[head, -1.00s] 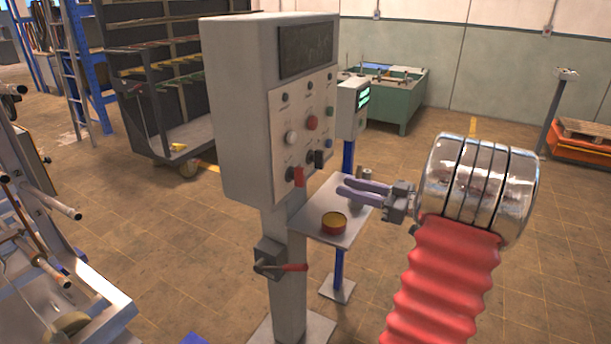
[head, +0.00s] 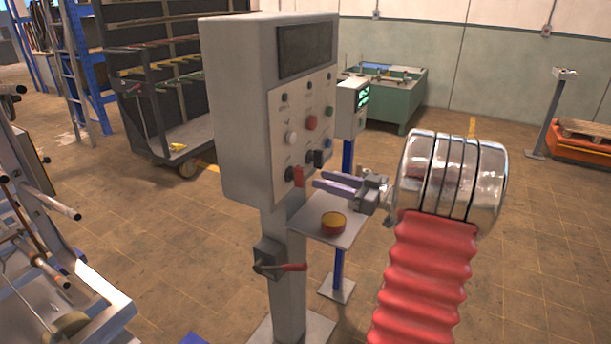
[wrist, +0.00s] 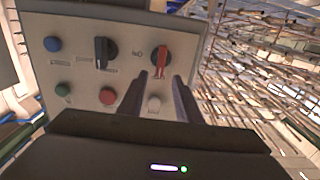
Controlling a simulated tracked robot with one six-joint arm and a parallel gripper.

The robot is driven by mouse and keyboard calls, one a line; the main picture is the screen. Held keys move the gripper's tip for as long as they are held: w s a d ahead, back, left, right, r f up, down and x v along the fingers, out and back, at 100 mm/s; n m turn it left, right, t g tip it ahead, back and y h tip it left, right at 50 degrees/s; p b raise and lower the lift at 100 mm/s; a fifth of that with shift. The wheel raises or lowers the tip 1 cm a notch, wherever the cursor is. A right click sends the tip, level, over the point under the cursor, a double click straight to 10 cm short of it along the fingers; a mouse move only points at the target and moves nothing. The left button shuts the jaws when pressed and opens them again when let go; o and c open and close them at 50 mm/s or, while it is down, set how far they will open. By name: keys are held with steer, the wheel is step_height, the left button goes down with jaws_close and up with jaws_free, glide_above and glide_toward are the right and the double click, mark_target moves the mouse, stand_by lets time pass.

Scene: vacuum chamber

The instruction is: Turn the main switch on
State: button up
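A grey control cabinet (head: 235,110) stands on a post, its screen (head: 305,50) dark. Low on its panel is a red-handled rotary switch (head: 298,176), its handle roughly upright; the wrist view shows this red switch (wrist: 161,58) too. A black rotary switch (head: 319,158) sits beside it. A red lever (head: 291,267) sticks out of a box on the post. Which one is the main switch I cannot read from labels. My gripper (head: 317,182) is open and empty, right of the red switch. In the wrist view my gripper (wrist: 160,76) points at the red switch, seemingly short of it.
Several round buttons, such as a red one (head: 312,123) and a white one (head: 291,137), are close by on the panel. Open floor lies at right.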

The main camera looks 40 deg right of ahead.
mark_target(303, 174)
steer(key=x, duration=0.7)
steer(key=shift+f, duration=0.1)
steer(key=shift+s, duration=0.1)
jaws_close()
